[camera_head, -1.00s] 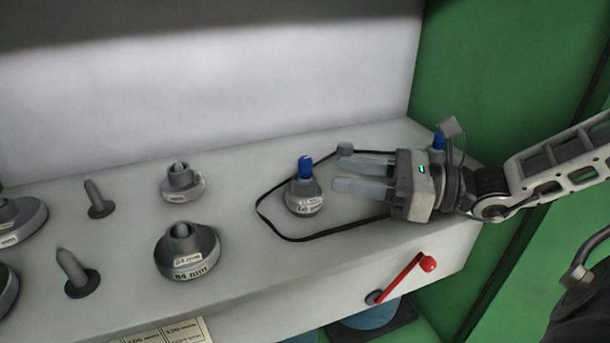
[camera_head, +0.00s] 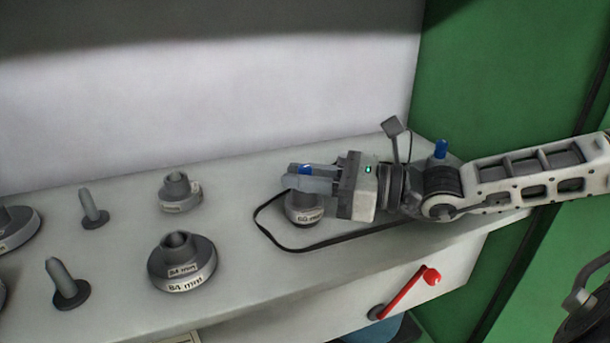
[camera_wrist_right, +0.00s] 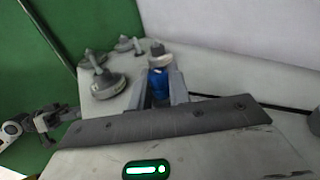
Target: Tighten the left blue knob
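The left blue knob (camera_head: 305,169) tops the grey 60 mm pulley (camera_head: 304,212) on the light bench. My right gripper (camera_head: 308,178) has come in from the right, its fingers on either side of the knob. The right wrist view shows the blue knob (camera_wrist_right: 159,84) between the two fingers, which stand apart; contact is unclear. A second blue knob (camera_head: 440,149) shows behind my right arm, its base hidden. What seems to be my left arm's end (camera_wrist_right: 48,120) shows small at the left of the right wrist view; its fingers are unclear.
A black belt (camera_head: 262,226) loops around the pulley and runs right beneath my arm. An 84 mm pulley (camera_head: 182,268), a smaller pulley (camera_head: 178,194) and grey pegs (camera_head: 66,284) stand to the left. A red crank handle (camera_head: 405,292) is on the bench's front. A grey wall rises behind.

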